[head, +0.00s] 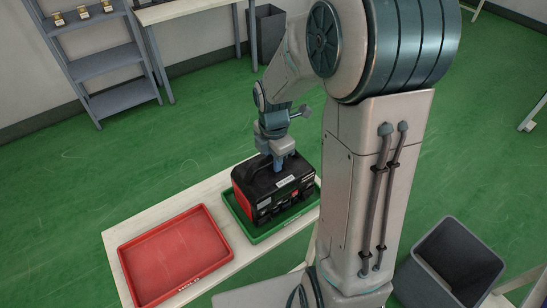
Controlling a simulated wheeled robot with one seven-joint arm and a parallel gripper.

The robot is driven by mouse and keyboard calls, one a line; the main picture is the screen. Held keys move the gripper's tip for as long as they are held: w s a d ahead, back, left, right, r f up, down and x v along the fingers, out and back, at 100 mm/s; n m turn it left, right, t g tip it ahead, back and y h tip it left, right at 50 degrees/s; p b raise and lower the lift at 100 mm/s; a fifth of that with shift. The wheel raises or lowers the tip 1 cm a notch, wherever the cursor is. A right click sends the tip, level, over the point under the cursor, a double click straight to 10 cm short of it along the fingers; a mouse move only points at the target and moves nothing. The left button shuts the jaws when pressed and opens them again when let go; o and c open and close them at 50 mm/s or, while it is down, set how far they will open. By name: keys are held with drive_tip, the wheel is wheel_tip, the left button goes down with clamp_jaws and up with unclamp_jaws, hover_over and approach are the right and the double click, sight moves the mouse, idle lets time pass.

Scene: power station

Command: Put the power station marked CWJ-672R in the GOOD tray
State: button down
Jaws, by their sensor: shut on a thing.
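A black and red power station (287,191) sits upright over the green tray (262,238), within its rim. I cannot tell whether its base touches the tray floor. A pale label shows on its top and sockets on its front face; I cannot read its marking at this size. My gripper (280,167) points down from above and is shut on the power station at its top handle. The green tray's own label is not readable, and part of the tray is hidden by the power station.
An empty red tray (172,256) lies left of the green tray on the same pale table (208,190). A grey bin (452,262) stands on the floor at right. A grey shelf (100,62) and another table (184,9) stand at the back. Green floor is open between.

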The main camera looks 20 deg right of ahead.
drive_tip(key=shift+w+f, duration=0.1)
drive_tip(key=shift+f, duration=0.2)
idle(0.4)
drive_tip(key=c, duration=1.1)
unclamp_jaws()
drive_tip(key=shift+f+b, duration=0.15)
drive_tip(key=shift+b, duration=0.15)
wheel_tip(320, 180, up, 14)
drive_tip(key=s+m+t, duration=0.1)
drive_tip(key=s+m, duration=0.4)
drive_tip(key=m, duration=0.2)
drive_tip(key=s+f+m+t, duration=0.1)
drive_tip(key=s+m, duration=0.3)
drive_tip(key=m, duration=0.3)
drive_tip(key=s+m+t, duration=0.1)
drive_tip(key=s+m, duration=0.4)
drive_tip(key=m, duration=0.2)
drive_tip(key=shift+s+f, duration=0.15)
drive_tip(key=shift+s, duration=0.15)
